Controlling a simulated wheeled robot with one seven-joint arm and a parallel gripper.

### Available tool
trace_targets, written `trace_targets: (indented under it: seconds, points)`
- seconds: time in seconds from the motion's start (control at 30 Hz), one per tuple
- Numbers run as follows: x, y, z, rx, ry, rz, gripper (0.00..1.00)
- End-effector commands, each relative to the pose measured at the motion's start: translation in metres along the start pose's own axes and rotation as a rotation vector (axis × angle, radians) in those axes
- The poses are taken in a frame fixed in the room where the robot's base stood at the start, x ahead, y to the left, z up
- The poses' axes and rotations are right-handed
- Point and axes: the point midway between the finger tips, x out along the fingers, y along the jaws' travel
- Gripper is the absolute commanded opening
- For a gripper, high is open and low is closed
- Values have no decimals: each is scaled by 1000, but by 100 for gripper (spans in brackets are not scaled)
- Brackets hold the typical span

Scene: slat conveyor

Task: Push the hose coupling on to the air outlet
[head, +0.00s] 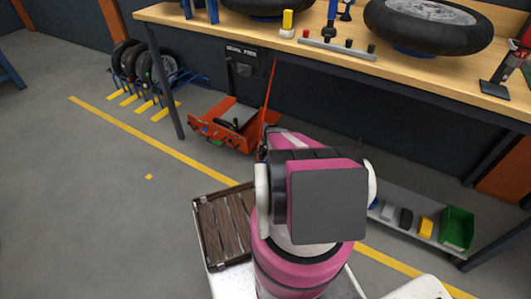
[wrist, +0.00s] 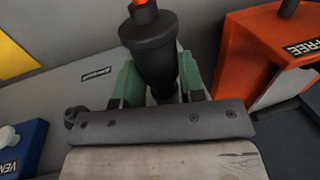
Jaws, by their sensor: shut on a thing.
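In the wrist view, my gripper (wrist: 158,72) has two green fingers shut on a dark, round-bodied piece with an orange-red tip, which looks like the hose coupling (wrist: 150,40). The coupling points away from the gripper toward the top of the picture, and its tip is cut off by the upper edge. I cannot make out the air outlet in either view. In the head view my pink arm hides the gripper and the coupling.
The wrist view shows a grey labelled surface (wrist: 60,92), a blue box (wrist: 24,150) and an orange box marked FREE (wrist: 262,45). In the head view a wooden workbench (head: 300,48) carries tyres; a red cart (head: 232,130) and a wooden crate (head: 205,225) stand lower.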

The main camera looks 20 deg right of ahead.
Motion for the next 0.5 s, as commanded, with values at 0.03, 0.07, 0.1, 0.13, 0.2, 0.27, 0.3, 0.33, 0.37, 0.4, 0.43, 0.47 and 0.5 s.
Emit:
trace_targets:
  seconds: [0.03,0.07,0.1,0.13,0.2,0.27,0.3,0.33,0.37,0.4,0.43,0.47,0.5]
  points:
    - [0,0,1,0,-1,0,8]
    - [0,0,1,0,-1,0,8]
    - [0,0,2,0,-1,0,8]
    - [0,0,2,0,-1,0,8]
    - [0,0,4,0,-1,0,8]
    - [0,0,6,0,-1,0,8]
    - [0,0,8,0,-2,0,8]
    - [0,0,9,0,-2,0,8]
    - [0,0,11,0,-2,0,8]
    - [0,0,12,0,-1,0,8]
    - [0,0,14,0,-1,0,8]
    - [0,0,15,0,-1,0,8]
    - [0,0,17,0,-1,0,8]
